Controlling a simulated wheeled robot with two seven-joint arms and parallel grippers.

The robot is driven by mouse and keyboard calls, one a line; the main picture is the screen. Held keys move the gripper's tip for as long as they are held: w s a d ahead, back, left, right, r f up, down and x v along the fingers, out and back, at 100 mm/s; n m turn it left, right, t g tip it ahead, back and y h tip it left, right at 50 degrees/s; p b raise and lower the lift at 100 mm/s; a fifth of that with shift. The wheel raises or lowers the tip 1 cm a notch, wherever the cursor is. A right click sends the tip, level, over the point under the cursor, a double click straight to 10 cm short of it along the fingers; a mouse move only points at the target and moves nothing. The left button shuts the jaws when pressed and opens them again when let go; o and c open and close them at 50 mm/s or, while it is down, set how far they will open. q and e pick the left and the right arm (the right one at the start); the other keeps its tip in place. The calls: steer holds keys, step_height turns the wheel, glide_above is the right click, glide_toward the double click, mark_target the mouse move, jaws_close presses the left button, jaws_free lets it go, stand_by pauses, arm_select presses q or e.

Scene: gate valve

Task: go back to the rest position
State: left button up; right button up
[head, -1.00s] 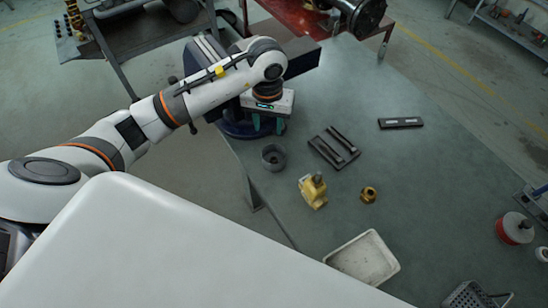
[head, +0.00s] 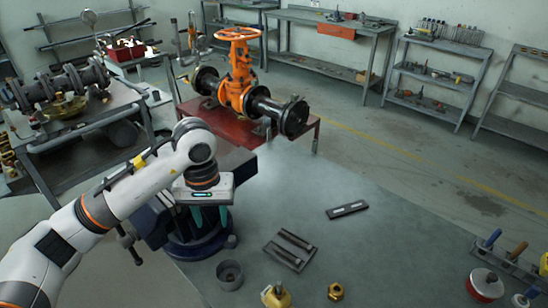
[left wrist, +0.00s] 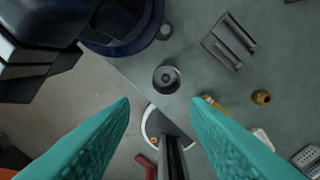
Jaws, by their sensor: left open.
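My left gripper (head: 210,217) has teal fingers that point down beside the blue vise (head: 190,250) at the near-left edge of the workbench. The fingers are apart, with nothing between them. In the left wrist view the open fingers (left wrist: 160,100) spread wide, and a round grey cup (left wrist: 167,79) on the bench lies beyond them. This cup (head: 229,275) stands right of and nearer than the vise in the head view. My right gripper is in neither view.
The bench (head: 400,255) also holds a tray with dark bars (head: 290,250), a black plate (head: 347,210), a brass nut (head: 335,291), a yellow part (head: 276,296) and a red-sided round container (head: 485,285). An orange gate valve (head: 238,85) stands on a red table behind.

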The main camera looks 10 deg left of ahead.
arm_select(q)
steer(key=s+d+f+n+h, duration=0.1)
steer(key=s+d+h, duration=0.15)
steer(key=d, duration=0.35)
steer(key=s+d+h, duration=0.1)
steer(key=d+h, duration=0.3)
steer(key=d, duration=0.2)
steer(key=s+d+r+n+t+h, duration=0.2)
steer(key=s+d+r+n+h, duration=0.1)
steer(key=d+r+n+h, duration=0.9)
steer(key=w+a+r+n+t+y, duration=0.1)
steer(key=w+a+r+n+t, duration=0.2)
steer(key=n+t, duration=0.65)
steer(key=w+a+r+n+t+y, duration=0.1)
steer(key=w+a+n+t, duration=0.2)
steer(key=a+n+t, duration=0.65)
steer(key=s+a+f+n+g+y, duration=0.1)
steer(key=a+f+n+g+y, duration=0.3)
steer(key=f+n+y, duration=0.7)
steer(key=a+f+n+g+y, duration=0.2)
steer(key=a+f+n+y, duration=0.35)
steer(key=n, duration=0.95)
steer(key=s+f+n+g, duration=0.9)
steer(key=s+f+g, duration=0.3)
steer(key=s+f, duration=0.9)
steer(key=f, duration=2.2)
steer(key=s+a+f+g, duration=0.2)
steer(key=s+a+f, duration=0.1)
steer(key=s+f, duration=1.2)
steer(key=shift+s, duration=0.45)
